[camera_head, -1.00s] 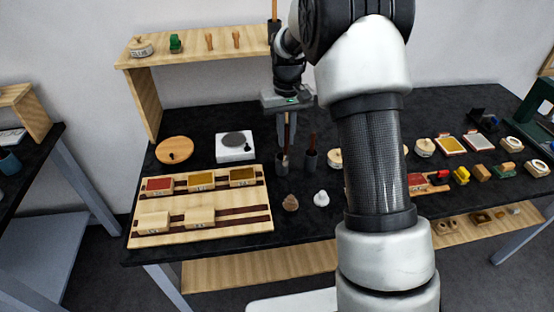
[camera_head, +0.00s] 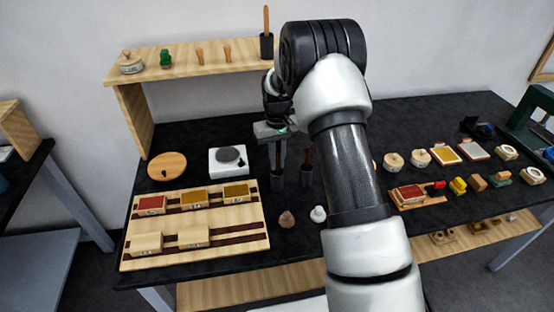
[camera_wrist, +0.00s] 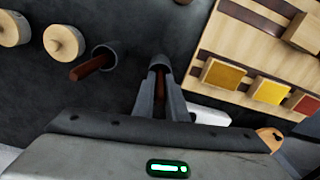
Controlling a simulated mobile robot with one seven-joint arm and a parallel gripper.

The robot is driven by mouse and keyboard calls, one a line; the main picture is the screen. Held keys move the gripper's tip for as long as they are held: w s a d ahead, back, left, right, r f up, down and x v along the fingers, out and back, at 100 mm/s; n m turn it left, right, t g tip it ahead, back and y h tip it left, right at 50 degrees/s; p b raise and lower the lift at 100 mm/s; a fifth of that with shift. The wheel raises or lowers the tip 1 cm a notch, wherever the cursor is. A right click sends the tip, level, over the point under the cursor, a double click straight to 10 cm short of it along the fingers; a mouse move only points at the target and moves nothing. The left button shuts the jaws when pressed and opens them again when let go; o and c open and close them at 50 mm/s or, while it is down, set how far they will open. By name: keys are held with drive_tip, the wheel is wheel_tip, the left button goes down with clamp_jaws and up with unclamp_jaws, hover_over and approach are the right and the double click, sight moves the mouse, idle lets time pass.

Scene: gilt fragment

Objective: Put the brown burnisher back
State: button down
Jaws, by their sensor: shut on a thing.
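My gripper (camera_head: 278,166) is shut on a brown burnisher (camera_wrist: 158,74), a thin upright stick mostly hidden between the fingers. Its lower end is at a dark cup (camera_head: 277,183) on the black table; I cannot tell how deep it sits. In the wrist view the fingers (camera_wrist: 161,92) cover most of this cup. A second dark cup (camera_head: 306,174) stands just to the right and holds another reddish-brown handled tool (camera_wrist: 92,66).
A wooden board (camera_head: 250,240) with coloured blocks lies at left, behind it a white scale-like box (camera_head: 229,161) and round wooden lid (camera_head: 167,165). A raised shelf (camera_head: 185,57) is behind. Blocks and jars fill the right.

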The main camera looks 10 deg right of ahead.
drive_tip(key=shift+f, duration=0.2)
drive_tip(key=c, duration=1.8)
unclamp_jaws()
drive_tip(key=shift+r, duration=0.1)
drive_tip(key=shift+o, duration=0.2)
drive_tip(key=shift+r, duration=0.1)
